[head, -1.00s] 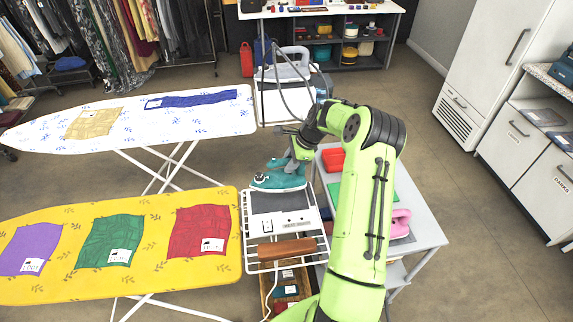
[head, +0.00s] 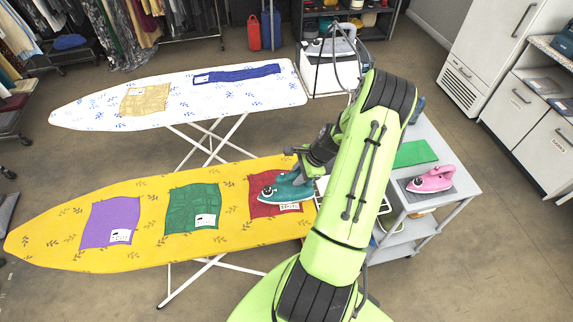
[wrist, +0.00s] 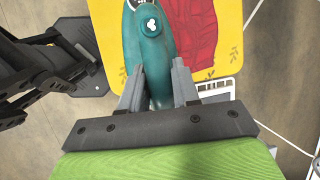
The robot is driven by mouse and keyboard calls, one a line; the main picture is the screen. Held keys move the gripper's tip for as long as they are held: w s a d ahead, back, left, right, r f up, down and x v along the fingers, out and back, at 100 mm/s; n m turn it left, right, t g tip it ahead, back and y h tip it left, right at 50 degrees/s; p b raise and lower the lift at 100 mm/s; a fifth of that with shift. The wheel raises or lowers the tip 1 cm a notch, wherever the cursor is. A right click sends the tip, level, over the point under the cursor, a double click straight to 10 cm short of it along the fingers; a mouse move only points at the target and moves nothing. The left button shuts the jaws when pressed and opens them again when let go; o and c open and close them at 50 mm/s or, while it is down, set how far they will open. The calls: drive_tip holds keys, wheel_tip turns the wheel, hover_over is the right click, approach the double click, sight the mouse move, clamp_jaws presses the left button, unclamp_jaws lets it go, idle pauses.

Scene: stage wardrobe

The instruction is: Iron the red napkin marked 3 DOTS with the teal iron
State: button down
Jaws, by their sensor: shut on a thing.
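The teal iron (head: 284,191) is in my gripper (head: 306,174), at the right end of the yellow ironing board (head: 150,243). In the wrist view both fingers (wrist: 158,88) close on the iron's teal body (wrist: 148,45). The red napkin (head: 259,184) lies on the board, with its white label (head: 290,207) showing below the iron. The iron covers part of the napkin in the head view; I cannot tell whether its sole touches the cloth. In the wrist view the red napkin (wrist: 203,35) shows just right of the iron.
A green napkin (head: 192,208) and a purple napkin (head: 110,222) lie further left on the board. Behind is a white patterned board (head: 95,112) with two cloths. A pink iron (head: 432,180) stands on the cart (head: 462,200) at right, beyond my arm.

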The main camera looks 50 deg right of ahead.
wheel_tip(320, 180, down, 7)
drive_tip(key=b, duration=0.5)
drive_tip(key=shift+d, duration=0.15)
drive_tip(key=shift+r, duration=0.15)
